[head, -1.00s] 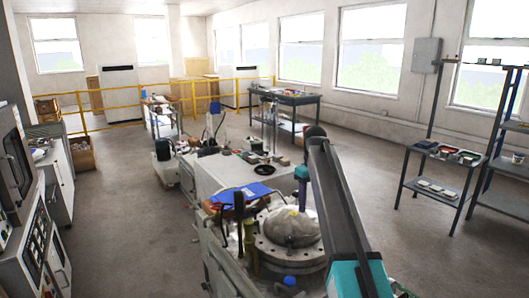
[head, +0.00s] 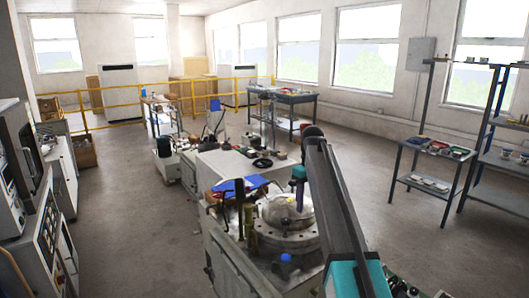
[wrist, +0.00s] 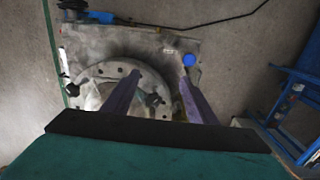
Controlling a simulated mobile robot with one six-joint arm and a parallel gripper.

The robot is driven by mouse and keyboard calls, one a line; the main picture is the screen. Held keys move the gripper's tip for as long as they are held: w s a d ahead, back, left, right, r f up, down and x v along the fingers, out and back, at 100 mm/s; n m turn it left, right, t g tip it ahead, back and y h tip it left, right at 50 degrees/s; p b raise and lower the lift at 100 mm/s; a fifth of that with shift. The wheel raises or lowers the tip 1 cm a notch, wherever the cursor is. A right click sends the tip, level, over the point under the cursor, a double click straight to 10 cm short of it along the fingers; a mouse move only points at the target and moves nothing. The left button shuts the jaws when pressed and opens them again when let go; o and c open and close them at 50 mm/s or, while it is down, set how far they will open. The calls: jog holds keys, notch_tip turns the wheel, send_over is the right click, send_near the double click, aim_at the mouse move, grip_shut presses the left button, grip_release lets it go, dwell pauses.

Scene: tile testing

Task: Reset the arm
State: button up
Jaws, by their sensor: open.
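My arm reaches forward from the lower right of the head view, over a machine bench. My gripper (head: 299,210) points down with purple fingers above the round bolted metal plate (head: 308,241) and its domed part. In the wrist view my gripper (wrist: 162,76) shows two purple fingers spread apart with nothing held between them. Below them lies the round flange (wrist: 108,72) with bolt holes. I cannot tell from these views how far the fingertips are above it.
A blue knob (head: 286,258) and an olive cylinder (head: 249,220) stand close to the plate. A blue sheet (head: 238,187) lies on the bench. Shelves (head: 436,148) stand at the right. Ovens (head: 38,225) line the left. Open floor (head: 130,215) lies between ovens and bench.

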jog(key=s+f+g, duration=0.2)
jog(key=s+f, duration=0.5)
jog(key=f, duration=0.6)
jog(key=s+f+g, duration=0.1)
jog(key=s+f, duration=0.5)
jog(key=f, duration=0.7)
jog(key=s+f+g, duration=0.2)
jog(key=s+f, duration=0.5)
jog(key=f, duration=0.6)
jog(key=s+f+m, duration=0.2)
jog(key=s+f, duration=0.4)
jog(key=s, duration=0.6)
jog(key=s+f+m, duration=0.2)
jog(key=s+f, duration=0.5)
jog(key=s, duration=0.6)
jog(key=s+f+m, duration=0.2)
jog(key=s+f, duration=0.4)
jog(key=s, duration=0.7)
jog(key=shift+d+f+m+g, duration=0.15)
jog(key=shift+d+m+g, duration=0.15)
jog(key=shift+d+g, duration=0.1)
